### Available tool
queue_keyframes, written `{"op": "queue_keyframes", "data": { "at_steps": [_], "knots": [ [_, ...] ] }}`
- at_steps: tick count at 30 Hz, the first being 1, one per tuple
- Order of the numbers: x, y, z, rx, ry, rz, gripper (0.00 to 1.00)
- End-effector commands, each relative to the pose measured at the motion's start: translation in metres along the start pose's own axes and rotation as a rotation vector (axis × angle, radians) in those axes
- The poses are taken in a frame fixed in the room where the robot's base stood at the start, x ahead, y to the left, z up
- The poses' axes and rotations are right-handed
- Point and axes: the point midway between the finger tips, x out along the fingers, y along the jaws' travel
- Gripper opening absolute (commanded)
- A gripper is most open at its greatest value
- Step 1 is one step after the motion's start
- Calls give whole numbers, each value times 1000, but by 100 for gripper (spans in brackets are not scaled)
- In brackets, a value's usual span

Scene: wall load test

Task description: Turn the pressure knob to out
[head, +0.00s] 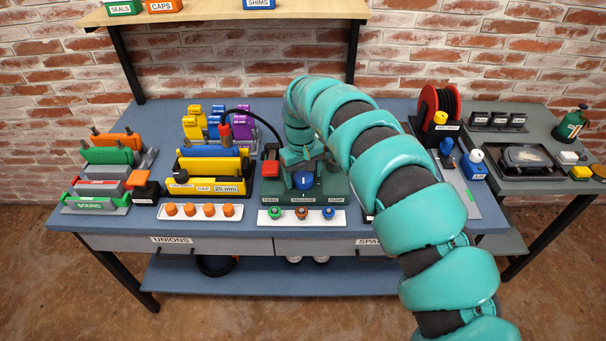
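A dark green box (333,188) stands near the middle of the bench. A blue round knob (304,181) with a small white mark sits on it, above a front label that seems to read PRESSURE. The white mark appears to point up or away, but the position words around the knob are too small to read or hidden. My gripper (302,163) points down just behind and above the knob. Its fingers are small and partly merged with the green box, so I cannot tell whether they touch the knob or how far apart they are.
A white strip (340,217) with three small knobs lies in front. Yellow racks (210,177) stand to the left. A cable reel (437,110) stands to the right. My arm covers the bench right of the box.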

Motion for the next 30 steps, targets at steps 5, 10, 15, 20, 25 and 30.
{"op": "queue_keyframes", "data": {
  "at_steps": [5,10,15,20,25,30],
  "knots": [
    [-2,0,0,1,1,0,73],
    [-18,2,-1,2,4,2,73],
    [-42,3,0,2,3,2,73],
    [-66,3,-1,2,6,1,73],
    [-89,2,-1,1,5,1,73],
    [-113,1,-1,2,4,0,73]
  ]
}}
